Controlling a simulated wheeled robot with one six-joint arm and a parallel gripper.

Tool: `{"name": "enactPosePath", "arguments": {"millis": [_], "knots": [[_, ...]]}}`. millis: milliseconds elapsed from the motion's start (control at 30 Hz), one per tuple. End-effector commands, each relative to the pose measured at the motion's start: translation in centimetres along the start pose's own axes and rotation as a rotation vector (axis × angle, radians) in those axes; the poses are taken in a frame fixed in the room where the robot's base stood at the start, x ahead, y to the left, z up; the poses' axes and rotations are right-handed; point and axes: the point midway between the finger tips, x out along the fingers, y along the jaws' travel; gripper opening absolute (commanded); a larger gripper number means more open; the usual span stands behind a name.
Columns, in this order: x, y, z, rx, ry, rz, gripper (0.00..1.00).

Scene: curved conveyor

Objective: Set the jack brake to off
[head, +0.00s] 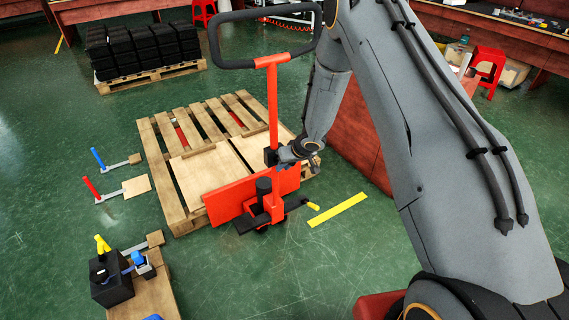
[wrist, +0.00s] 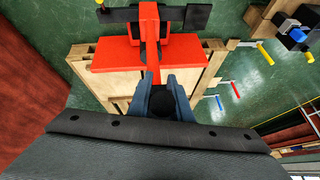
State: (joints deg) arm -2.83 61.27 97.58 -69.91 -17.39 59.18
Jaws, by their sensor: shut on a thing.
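The red pallet jack (head: 273,105) stands upright with its red body against the pallet, and its loop handle (head: 240,64) is black. A black block (head: 269,157) sits on the upright shaft. My gripper (head: 279,156) is at this block, and in the wrist view my gripper (wrist: 163,84) has its two fingers around a dark rounded part (wrist: 163,103), shut on it. Low on the jack, a black lever (head: 293,207) with a yellow tip (head: 313,206) sticks out to the right. I cannot tell which part is the brake or its setting.
A wooden pallet (head: 186,216) lies behind the jack. A yellow strip (head: 337,210) lies on the green floor. Small levers (head: 91,189) stand at the left.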

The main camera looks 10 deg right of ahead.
Motion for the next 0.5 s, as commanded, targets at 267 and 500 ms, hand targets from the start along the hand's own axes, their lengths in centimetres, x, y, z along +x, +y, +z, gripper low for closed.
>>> {"name": "enactPosePath", "arguments": {"millis": [267,500], "knots": [[-0.03,-0.02,-0.08,0.0,0.003,-0.003,0.0],[-0.09,0.19,-0.05,0.003,0.003,-0.002,0.37]]}}
